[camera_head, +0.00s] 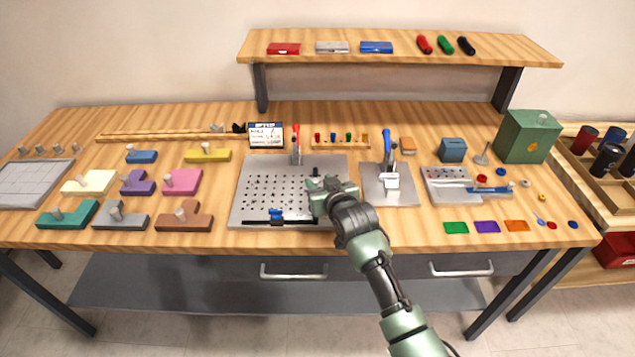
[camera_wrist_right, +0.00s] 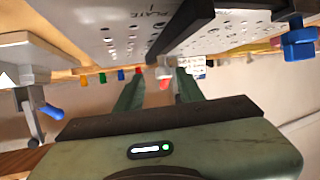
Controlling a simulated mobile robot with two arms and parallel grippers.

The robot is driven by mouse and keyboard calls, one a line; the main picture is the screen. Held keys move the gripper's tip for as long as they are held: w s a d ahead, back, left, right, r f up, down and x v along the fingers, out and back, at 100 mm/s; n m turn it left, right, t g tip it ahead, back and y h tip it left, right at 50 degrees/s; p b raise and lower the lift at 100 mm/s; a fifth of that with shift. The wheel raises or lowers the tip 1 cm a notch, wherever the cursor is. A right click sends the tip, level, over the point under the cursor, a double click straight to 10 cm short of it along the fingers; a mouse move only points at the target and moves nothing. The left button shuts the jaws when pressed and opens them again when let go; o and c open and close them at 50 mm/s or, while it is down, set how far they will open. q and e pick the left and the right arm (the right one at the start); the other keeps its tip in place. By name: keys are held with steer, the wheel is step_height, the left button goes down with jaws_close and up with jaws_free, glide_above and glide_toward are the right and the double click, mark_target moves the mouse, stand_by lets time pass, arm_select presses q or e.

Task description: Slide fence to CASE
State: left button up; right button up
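A perforated grey plate (camera_head: 255,168) lies at the middle of the bench; its printed labels are too small to read in the head view. A black bar, probably the fence (camera_wrist_right: 178,32), crosses the plate in the right wrist view; in the head view my right gripper mostly hides it. Another black bar (camera_head: 300,222) with a blue knob (camera_head: 276,213) lies along the plate's front edge. My right gripper (camera_head: 318,184) is over the plate's right part. Its fingers (camera_wrist_right: 160,92) are apart near the bar's end, with nothing clearly between them. My left gripper is not in view.
A red-handled clamp (camera_head: 296,146) stands behind the plate, and a blue-handled clamp fixture (camera_head: 388,180) stands to its right. A small sign (camera_head: 265,136) stands behind. Several coloured blocks with knobs, such as the brown one (camera_head: 185,217), lie at left. A green box (camera_head: 528,137) stands at right.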

steer(key=shift+a, duration=0.3)
steer(key=shift+s+r, duration=0.1)
steer(key=shift+s, duration=0.15)
steer(key=v, duration=0.6)
steer(key=shift+s+d+r, duration=0.2)
steer(key=shift+s+r, duration=0.1)
steer(key=shift+s, duration=0.25)
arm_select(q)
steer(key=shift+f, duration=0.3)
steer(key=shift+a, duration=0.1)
